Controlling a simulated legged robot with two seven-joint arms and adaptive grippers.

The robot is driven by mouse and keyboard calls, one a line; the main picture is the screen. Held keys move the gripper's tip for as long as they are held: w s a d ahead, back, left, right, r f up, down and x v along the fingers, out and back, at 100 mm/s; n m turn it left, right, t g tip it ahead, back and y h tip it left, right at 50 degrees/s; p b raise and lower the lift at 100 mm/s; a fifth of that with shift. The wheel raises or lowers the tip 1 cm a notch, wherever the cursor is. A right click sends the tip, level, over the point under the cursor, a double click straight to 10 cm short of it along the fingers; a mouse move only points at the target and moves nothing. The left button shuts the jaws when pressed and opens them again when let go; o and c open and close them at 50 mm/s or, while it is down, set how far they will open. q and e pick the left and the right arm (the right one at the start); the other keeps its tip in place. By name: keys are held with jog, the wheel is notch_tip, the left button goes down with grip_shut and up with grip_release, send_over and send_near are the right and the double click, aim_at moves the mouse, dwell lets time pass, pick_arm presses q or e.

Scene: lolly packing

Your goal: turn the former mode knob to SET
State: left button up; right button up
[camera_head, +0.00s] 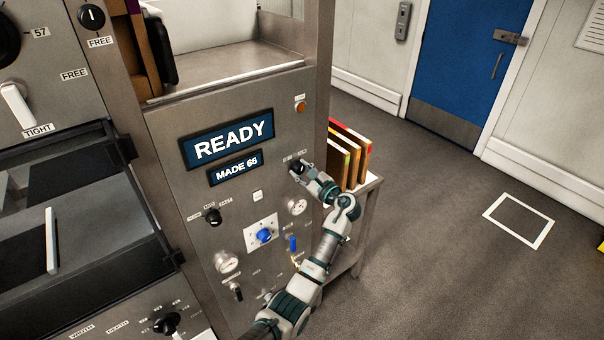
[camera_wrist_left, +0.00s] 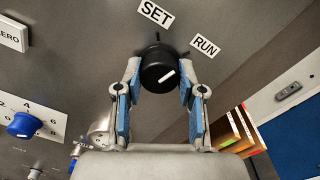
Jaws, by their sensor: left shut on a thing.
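The former mode knob (camera_wrist_left: 158,70) is a round black knob on the grey steel panel, with a short white mark on its face. The mark slants up to the right, roughly toward the RUN label (camera_wrist_left: 205,45). The SET label (camera_wrist_left: 155,12) is above the knob. My left gripper (camera_wrist_left: 157,80) is shut on the knob, one blue-padded finger on each side. In the head view my left gripper (camera_head: 302,170) is at the right part of the panel and mostly hides the knob.
The panel has a READY display (camera_head: 228,139), a MADE 65 display (camera_head: 236,168), a blue knob (camera_head: 264,236), a gauge (camera_head: 297,207) and a blue lever (camera_head: 292,243) near my arm. A side table holds several upright boards (camera_head: 352,150). Open floor lies to the right.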

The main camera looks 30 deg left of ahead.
pick_arm(q)
jog(key=n+b, duration=0.3)
jog(key=n, duration=0.2)
jog(key=shift+f+n+b, duration=0.1)
jog(key=shift+n+b, duration=1.25)
jog(key=shift+n, duration=1.15)
jog(key=o, duration=1.1)
jog(key=shift+o, duration=0.2)
jog(key=v, duration=1.2)
jog(key=shift+a, duration=0.1)
